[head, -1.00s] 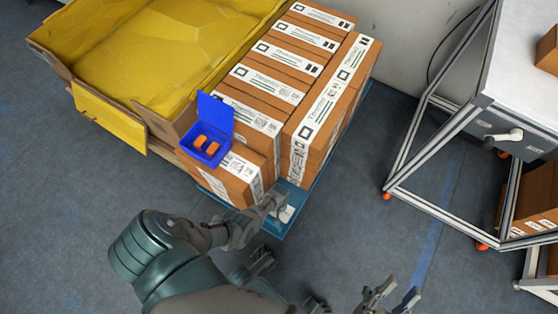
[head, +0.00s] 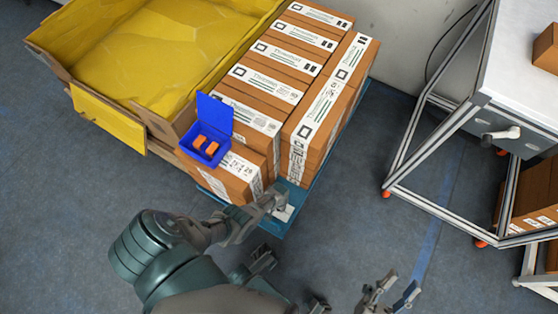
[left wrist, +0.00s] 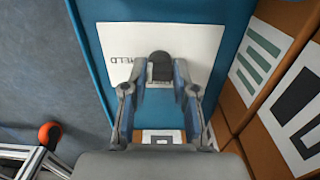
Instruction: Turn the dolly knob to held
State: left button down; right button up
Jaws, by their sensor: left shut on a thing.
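The dolly (head: 297,196) is a blue platform under the stacked boxes. Its dark knob (left wrist: 160,64) stands on a white label plate (left wrist: 203,50) in the left wrist view. The word HELD (left wrist: 119,59) shows upside down on the plate, left of the knob. My left gripper (left wrist: 160,88), also in the head view (head: 275,206), is shut on the knob, one finger on each side. The fingers and wrist hide part of the plate, and I cannot tell which way the knob points. My right gripper (head: 391,299) is open and empty above the floor at the bottom.
Brown labelled boxes (head: 325,100) fill the dolly's near side, with an open blue case (head: 206,145) on one. A yellow-lined bin (head: 160,60) stands at upper left. A white table (head: 530,80) with a metal frame stands at right. Clear floor lies between.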

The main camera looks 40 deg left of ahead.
pick_arm(q)
jog(key=shift+w+a, duration=0.15)
jog(key=shift+w, duration=0.1)
jog(key=c, duration=0.9)
grip_release()
jog(key=shift+s, duration=0.1)
jog(key=shift+r, duration=0.1)
notch_tip(320, 180, up, 12)
jog(key=shift+f, duration=0.2)
